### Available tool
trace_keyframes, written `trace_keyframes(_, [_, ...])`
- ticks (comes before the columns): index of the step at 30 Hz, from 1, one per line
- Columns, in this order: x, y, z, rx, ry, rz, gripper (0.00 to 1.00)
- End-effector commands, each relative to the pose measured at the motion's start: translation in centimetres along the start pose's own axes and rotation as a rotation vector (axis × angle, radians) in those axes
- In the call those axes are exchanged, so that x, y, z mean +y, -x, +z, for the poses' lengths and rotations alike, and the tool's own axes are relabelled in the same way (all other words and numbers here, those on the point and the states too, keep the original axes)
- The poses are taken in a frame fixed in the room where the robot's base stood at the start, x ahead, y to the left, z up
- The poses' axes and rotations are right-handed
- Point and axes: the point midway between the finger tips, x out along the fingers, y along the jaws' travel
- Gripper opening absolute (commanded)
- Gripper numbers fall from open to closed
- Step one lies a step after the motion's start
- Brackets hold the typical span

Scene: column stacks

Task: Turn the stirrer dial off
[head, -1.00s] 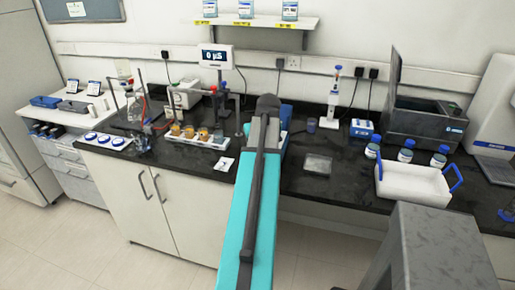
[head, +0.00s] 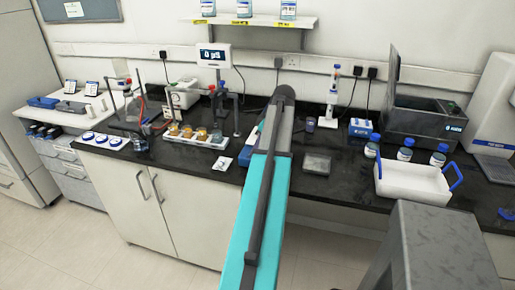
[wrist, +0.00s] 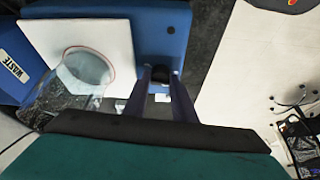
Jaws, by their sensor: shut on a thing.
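The stirrer (wrist: 165,25) is a blue box with a white top plate (wrist: 115,40), seen close up in the wrist view. A clear beaker (wrist: 72,85) with pale contents overlaps the plate's left part. The small dark dial (wrist: 162,77) is on the blue side, between my fingertips. My gripper (wrist: 162,72) is shut on the dial; its two dark fingers lie on either side of it. The dial's marks and setting cannot be read. In the head view my arm covers the gripper and most of the stirrer.
A blue box with a WASTE label (wrist: 14,66) is beside the stirrer in the wrist view. In the head view, a tray of small beakers (head: 195,142) stands left of my arm. A flat grey plate (head: 316,164) and a white basket (head: 412,190) are to the right.

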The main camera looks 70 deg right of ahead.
Motion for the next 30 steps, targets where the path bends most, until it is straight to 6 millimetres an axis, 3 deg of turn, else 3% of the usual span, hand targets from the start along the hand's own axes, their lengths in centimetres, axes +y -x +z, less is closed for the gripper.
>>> trace_keyframes(9, [0.14,-0.05,0.07,-0.002,0.103,-0.043,0.02])
trace_keyframes(22, [0.07,-0.06,0.07,-0.002,0.114,-0.048,0.02])
trace_keyframes(23, [0.07,-0.06,0.07,-0.002,0.114,-0.048,0.27])
trace_keyframes(24, [0.07,-0.06,0.07,-0.002,0.114,-0.048,0.32])
trace_keyframes(30, [0.07,-0.04,0.03,-0.002,0.113,-0.047,0.32])
